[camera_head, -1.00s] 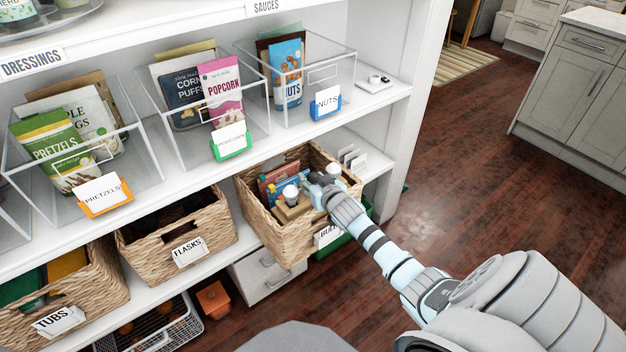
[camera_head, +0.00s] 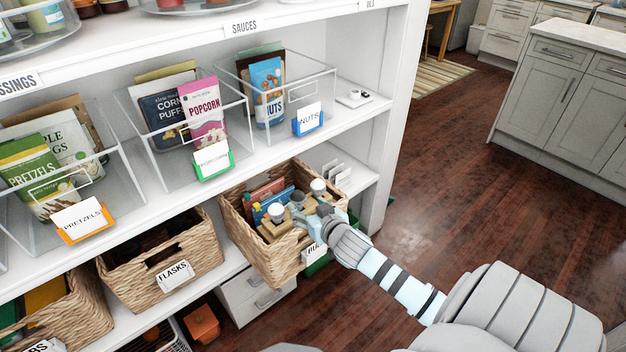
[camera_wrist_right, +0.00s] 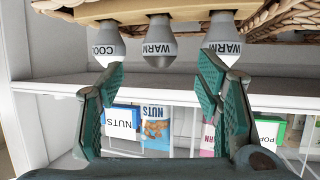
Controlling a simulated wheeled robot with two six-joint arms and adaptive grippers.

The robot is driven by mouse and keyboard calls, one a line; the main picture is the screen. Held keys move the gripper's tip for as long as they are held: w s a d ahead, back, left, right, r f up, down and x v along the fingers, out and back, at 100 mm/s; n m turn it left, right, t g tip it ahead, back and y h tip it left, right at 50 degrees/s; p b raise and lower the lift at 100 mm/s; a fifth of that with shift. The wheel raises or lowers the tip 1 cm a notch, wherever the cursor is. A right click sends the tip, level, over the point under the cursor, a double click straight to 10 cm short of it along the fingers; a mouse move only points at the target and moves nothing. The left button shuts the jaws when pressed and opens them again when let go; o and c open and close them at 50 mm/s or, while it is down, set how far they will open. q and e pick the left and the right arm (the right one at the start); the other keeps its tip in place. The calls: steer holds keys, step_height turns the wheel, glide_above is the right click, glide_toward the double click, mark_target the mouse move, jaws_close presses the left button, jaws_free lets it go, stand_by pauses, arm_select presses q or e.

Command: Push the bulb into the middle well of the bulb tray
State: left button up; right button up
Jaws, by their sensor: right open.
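The bulb tray (camera_head: 268,234) is a tan block inside a wicker basket on the lower shelf. One white bulb (camera_head: 276,211) stands at its left and another (camera_head: 318,186) at its right. A greyer bulb (camera_head: 297,200) shows between them, partly hidden. In the wrist view, a middle bulb marked WARM (camera_wrist_right: 159,42) is between a COOL bulb (camera_wrist_right: 105,42) and another WARM bulb (camera_wrist_right: 223,40), along the tray's edge (camera_wrist_right: 130,9). My right gripper (camera_head: 316,220) is at the basket's front right.
The wicker basket's (camera_head: 262,252) walls surround the tray, with small boxes (camera_head: 265,190) behind it. Clear bins (camera_head: 240,85) stand on the shelf above. A FLASKS basket (camera_head: 165,262) is to the left. Open floor (camera_head: 470,200) lies right.

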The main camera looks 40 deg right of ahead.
steer(key=v, duration=0.4)
stand_by(0.4)
steer(key=s+d+f+n+g+p, duration=0.1)
steer(key=s+f+n+g, duration=0.1)
steer(key=s+f, duration=0.45)
steer(key=s+f+n+g+p, duration=0.15)
steer(key=s+f, duration=0.25)
steer(key=f, duration=0.6)
steer(key=s+d+f+n+g+p, duration=0.1)
steer(key=s+f+g+p, duration=0.15)
steer(key=s+f, duration=0.4)
steer(key=s+a+f+g+y+p, duration=0.1)
steer(key=s+a+f+g+p, duration=0.1)
steer(key=s+a, duration=0.5)
steer(key=s+a+f+g+y+p, duration=0.2)
steer(key=s+a+f, duration=0.5)
steer(key=s, duration=0.8)
steer(key=shift+s+f+m+g, duration=0.2)
steer(key=shift+m+g, duration=0.15)
steer(key=shift+g, duration=0.55)
